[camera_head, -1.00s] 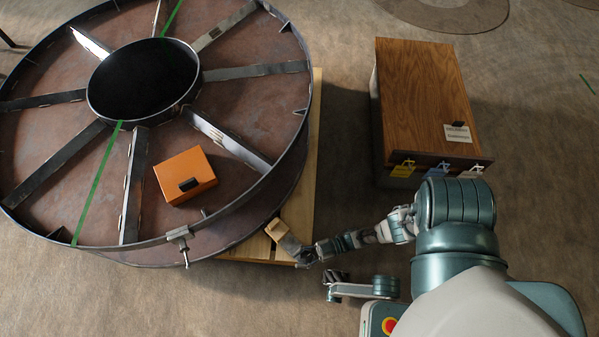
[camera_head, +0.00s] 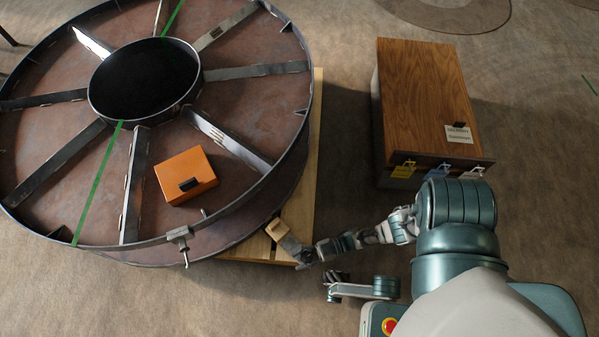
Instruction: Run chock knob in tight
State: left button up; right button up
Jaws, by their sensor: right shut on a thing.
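A wooden chock (camera_head: 277,229) with a grey metal part at its lower right end lies on the pale wooden pallet (camera_head: 312,150), close by the rim of the big steel reel (camera_head: 185,238). My right gripper (camera_head: 301,257) is at that lower right end and is shut on what I take to be the chock's knob. The knob itself is hidden by the fingers and too small to make out. I cannot tell whether the chock touches the reel.
An orange box (camera_head: 186,175) sits on the reel's face. A clamp (camera_head: 180,240) hangs on the reel's near rim. A wood-topped cabinet (camera_head: 425,90) with several tags stands at the upper right. The floor between reel and cabinet is clear.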

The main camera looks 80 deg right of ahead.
jog(key=shift+s+d+f, duration=0.15)
jog(key=shift+s+d, duration=0.1)
jog(key=o, duration=1)
jog(key=shift+c, duration=0.2)
jog(key=shift+w, duration=0.1)
jog(key=v, duration=1.2)
